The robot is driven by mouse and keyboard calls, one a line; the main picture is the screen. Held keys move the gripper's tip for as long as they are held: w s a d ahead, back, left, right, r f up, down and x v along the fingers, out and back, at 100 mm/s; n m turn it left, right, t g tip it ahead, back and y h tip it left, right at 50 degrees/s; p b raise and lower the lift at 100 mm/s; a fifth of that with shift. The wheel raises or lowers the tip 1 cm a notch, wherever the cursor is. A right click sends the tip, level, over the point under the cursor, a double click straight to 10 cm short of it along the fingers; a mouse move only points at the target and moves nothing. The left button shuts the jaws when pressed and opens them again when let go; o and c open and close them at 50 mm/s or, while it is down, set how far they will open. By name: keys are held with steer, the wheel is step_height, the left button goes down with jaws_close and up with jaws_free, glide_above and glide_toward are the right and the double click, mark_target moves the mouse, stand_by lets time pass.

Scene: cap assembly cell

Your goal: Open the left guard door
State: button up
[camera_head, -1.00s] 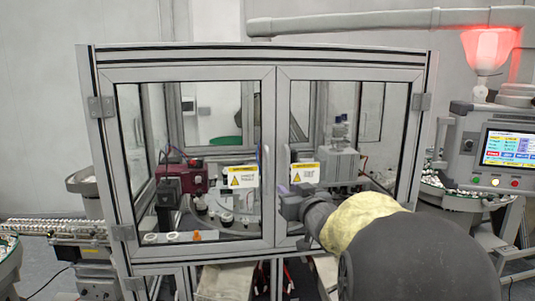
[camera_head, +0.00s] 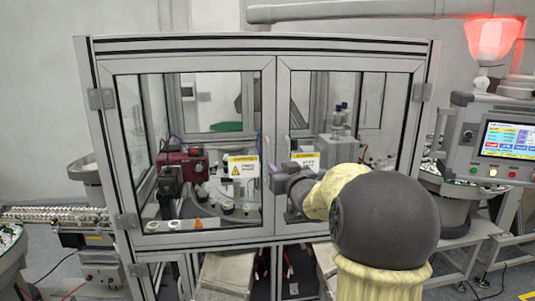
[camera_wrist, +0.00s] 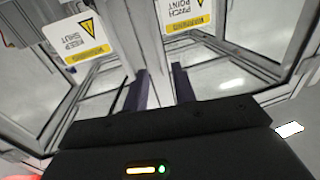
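The left guard door (camera_head: 190,69), a grey aluminium frame with a clear pane, appears shut, level with the right guard door (camera_head: 350,64). It bears a yellow and white warning sign (camera_head: 244,167). My gripper (camera_head: 279,180) is in front of the seam between the doors, near the left door's inner edge and low down. In the wrist view its two dark fingers (camera_wrist: 159,88) stand apart, pointing at the door frames. I cannot tell whether a handle lies between them. My wrist hides part of the right door.
Hinges (camera_head: 101,98) sit on the outer left post. A control panel (camera_head: 490,145) and a red lit lamp (camera_head: 493,36) stand at the right. A conveyor (camera_head: 60,214) runs at the left. Machinery fills the cabinet behind the panes.

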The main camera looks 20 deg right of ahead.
mark_target(268, 158)
steer(key=w+p, duration=0.1)
steer(key=w, duration=0.2)
steer(key=w+p, duration=0.1)
steer(key=w, duration=0.2)
steer(key=w+p, duration=0.2)
steer(key=w, duration=0.1)
steer(key=shift+d+r, duration=0.15)
steer(key=shift+d, duration=0.2)
steer(key=shift+w, duration=0.5)
jaws_close()
